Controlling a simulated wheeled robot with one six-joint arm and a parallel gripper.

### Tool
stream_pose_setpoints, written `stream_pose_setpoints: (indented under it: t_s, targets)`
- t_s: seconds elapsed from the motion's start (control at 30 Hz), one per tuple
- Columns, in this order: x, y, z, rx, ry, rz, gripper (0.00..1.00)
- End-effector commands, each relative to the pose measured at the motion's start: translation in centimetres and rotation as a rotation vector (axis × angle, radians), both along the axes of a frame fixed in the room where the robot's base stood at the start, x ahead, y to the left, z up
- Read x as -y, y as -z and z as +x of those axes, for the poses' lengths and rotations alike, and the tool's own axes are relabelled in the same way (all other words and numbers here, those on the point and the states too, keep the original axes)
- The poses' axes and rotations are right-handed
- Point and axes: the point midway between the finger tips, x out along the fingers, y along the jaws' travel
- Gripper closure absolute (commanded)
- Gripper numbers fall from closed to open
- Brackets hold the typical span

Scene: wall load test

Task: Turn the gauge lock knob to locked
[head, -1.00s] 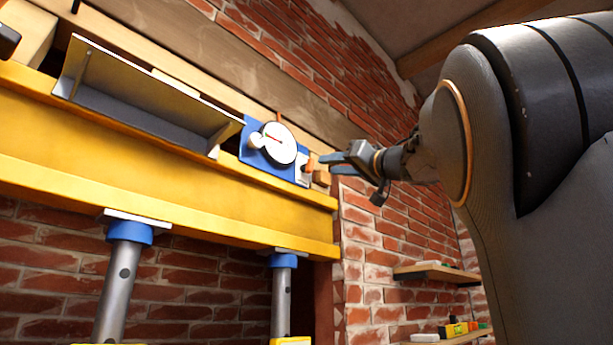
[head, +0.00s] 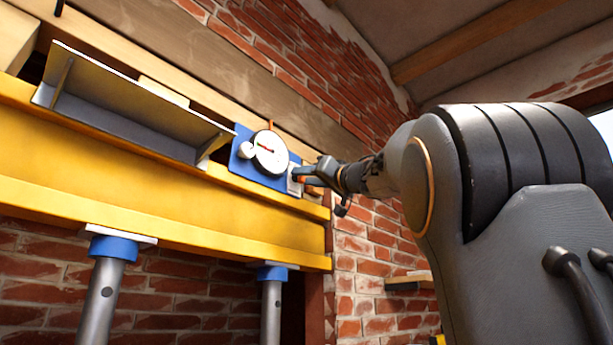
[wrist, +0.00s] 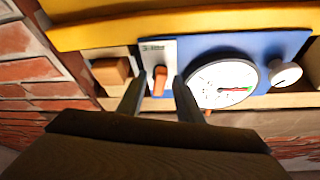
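The dial gauge (head: 268,155) has a white round face with a red needle and sits on a blue plate (head: 242,160) on the yellow beam. In the wrist view the gauge face (wrist: 222,84) is right of centre. An orange knob (wrist: 160,80) stands on a small pale labelled plate (wrist: 157,49); the label is too small to read. My gripper (wrist: 158,90) is open, with one finger on each side of the orange knob. I cannot tell whether the fingers touch it. In the head view my gripper (head: 303,174) is at the plate's right end and mostly hides the knob.
A white round knob (wrist: 285,75) is beside the gauge. A wooden block (wrist: 111,71) is close to the left finger in the wrist view. A metal angle tray (head: 130,108) lies along the yellow beam (head: 150,185). Grey props (head: 103,295) stand under the beam.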

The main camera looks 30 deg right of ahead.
Motion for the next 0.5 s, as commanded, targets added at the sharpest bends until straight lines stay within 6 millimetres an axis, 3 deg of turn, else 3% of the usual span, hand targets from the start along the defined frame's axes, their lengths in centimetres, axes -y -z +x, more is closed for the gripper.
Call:
stream_pose_setpoints:
  t_s: [0.07,0.27,0.5]
  targets:
    - [0.00,0.04,0.02,0.000,0.000,0.000,0.67]
    - [0.02,0.05,0.01,0.000,0.000,0.001,0.99]
    - [0.17,0.04,0.06,0.015,0.000,-0.050,1.00]
